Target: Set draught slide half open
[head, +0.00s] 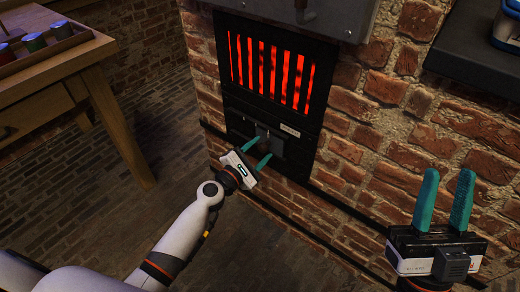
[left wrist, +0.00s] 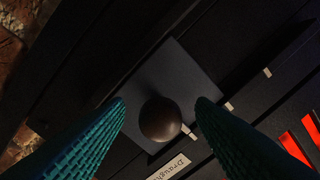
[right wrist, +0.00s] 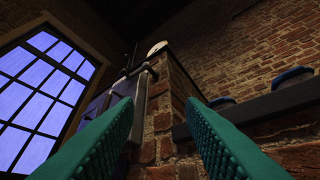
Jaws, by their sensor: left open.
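The draught slide is a dark grey plate (left wrist: 182,75) with a round brown knob (left wrist: 160,120), low on the black stove front under the glowing grate. Small white marks (left wrist: 267,72) run in a row along its track, and a partly cut-off label (left wrist: 168,167) sits beside it. My left gripper (head: 258,150) is open in front of the slide. In the left wrist view its teal fingers stand on either side of the knob, with gaps visible. My right gripper (head: 448,185) is open and empty, pointing up at the right, away from the slide.
The glowing grate (head: 270,70) is set in a brick wall (head: 370,130) above the slide. A wooden table (head: 50,70) with coloured jars (head: 34,42) stands at the left. A dark shelf (head: 475,50) juts out at the upper right. The brick floor (head: 80,215) is clear.

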